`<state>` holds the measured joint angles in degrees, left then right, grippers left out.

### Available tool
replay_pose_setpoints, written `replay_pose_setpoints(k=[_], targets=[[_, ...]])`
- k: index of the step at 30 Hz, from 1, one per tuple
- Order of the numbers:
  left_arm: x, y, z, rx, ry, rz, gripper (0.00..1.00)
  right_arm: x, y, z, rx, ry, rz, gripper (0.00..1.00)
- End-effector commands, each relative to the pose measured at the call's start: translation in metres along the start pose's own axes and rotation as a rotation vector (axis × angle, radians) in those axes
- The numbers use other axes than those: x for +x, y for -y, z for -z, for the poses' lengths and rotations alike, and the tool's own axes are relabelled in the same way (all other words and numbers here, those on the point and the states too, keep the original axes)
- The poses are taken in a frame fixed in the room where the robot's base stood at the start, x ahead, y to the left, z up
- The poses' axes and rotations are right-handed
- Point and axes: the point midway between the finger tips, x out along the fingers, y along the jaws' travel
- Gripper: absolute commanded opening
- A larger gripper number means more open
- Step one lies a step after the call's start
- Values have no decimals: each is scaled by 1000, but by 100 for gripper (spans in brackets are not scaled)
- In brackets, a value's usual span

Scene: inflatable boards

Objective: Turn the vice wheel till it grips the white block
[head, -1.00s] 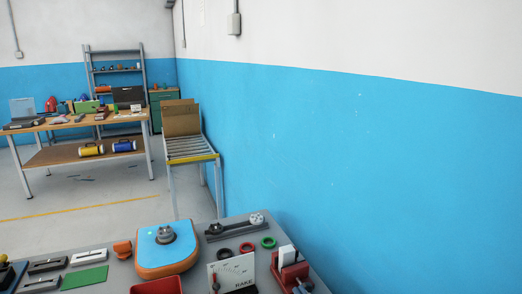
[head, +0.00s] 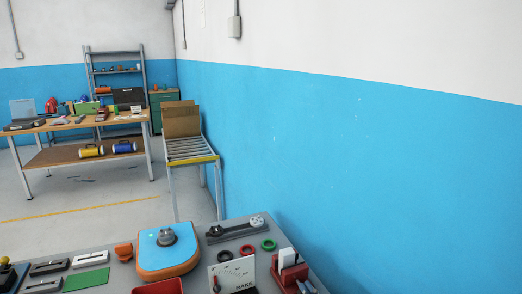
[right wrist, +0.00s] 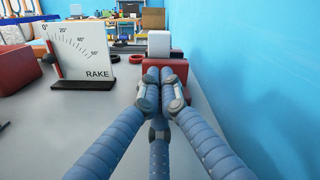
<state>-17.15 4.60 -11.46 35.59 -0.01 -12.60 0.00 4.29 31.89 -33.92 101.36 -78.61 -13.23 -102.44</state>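The red vice (head: 287,275) stands near the right end of the grey bench, with the white block (head: 287,256) upright in its jaw gap. In the right wrist view the red vice (right wrist: 141,89) is straight ahead and the white block (right wrist: 159,44) rises above it. My right gripper (right wrist: 161,73) has its blue ribbed fingers drawn together at the tips, against or just before the vice's near face. The vice wheel is not visible; the fingertips may hide it. In the head view only the right gripper's tips (head: 306,287) show at the bottom edge. My left gripper is out of view.
The RAKE gauge board (head: 232,274) stands left of the vice. The blue wall (right wrist: 247,80) is close on the right.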

Motion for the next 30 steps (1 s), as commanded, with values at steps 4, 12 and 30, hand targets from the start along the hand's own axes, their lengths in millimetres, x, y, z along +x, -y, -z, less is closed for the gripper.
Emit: replay_pose_setpoints(k=[4, 12, 30], targets=[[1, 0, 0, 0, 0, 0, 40, -2, 2, 11, -3, -17, -4, 0], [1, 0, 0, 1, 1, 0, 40, -3, 1, 13, 1, -17, -12, 0], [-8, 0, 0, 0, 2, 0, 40, -4, 1, 5, 4, -17, -21, 0]])
